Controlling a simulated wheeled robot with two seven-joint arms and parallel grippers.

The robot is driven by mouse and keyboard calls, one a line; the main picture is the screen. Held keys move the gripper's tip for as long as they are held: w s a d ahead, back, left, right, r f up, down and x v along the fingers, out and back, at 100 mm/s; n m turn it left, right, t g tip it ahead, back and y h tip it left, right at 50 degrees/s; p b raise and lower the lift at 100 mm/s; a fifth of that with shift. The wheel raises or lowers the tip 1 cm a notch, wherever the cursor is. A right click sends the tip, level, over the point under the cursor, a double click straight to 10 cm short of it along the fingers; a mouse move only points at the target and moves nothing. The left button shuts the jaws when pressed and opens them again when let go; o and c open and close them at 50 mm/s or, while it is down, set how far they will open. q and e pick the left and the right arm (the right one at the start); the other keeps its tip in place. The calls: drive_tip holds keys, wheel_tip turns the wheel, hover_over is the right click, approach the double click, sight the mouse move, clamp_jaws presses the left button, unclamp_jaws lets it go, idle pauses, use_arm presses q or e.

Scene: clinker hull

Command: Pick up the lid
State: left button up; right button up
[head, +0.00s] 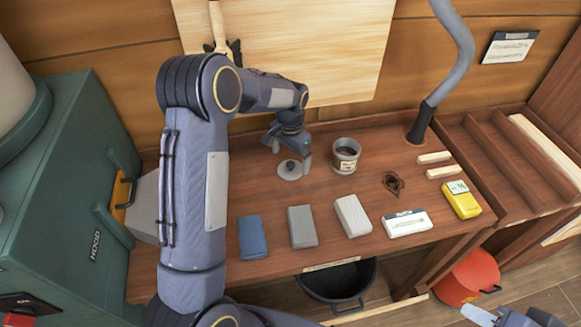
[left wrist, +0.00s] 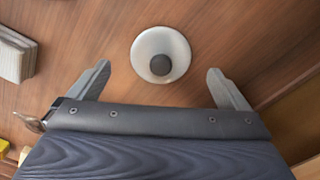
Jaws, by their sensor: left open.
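The lid (head: 290,170) is a pale round disc with a dark knob, lying flat on the brown workbench (head: 325,185). In the left wrist view the lid (left wrist: 161,54) lies between and a little beyond the two fingertips, knob facing me. My left gripper (head: 290,147) is just above the lid, fingers spread wide. In the left wrist view this gripper (left wrist: 158,72) is open and empty, one finger on each side. My right gripper (head: 512,317) is partly in view at the bottom right edge, far from the lid; its jaws are cut off.
An open tin (head: 345,155) stands right of the lid. Blue (head: 252,237), grey (head: 302,226) and whitish (head: 352,215) blocks line the front, with a white box (head: 407,223) and yellow device (head: 462,199). A green cabinet (head: 55,190) stands left; a board (head: 330,50) leans behind.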

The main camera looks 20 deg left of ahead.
sight(291, 163)
use_arm(q)
drive_tip(key=f+p, duration=0.1)
drive_tip(key=f, duration=0.3)
drive_tip(key=shift+w, duration=0.2)
drive_tip(key=c, duration=1.1)
drive_tip(key=shift+r, duration=0.1)
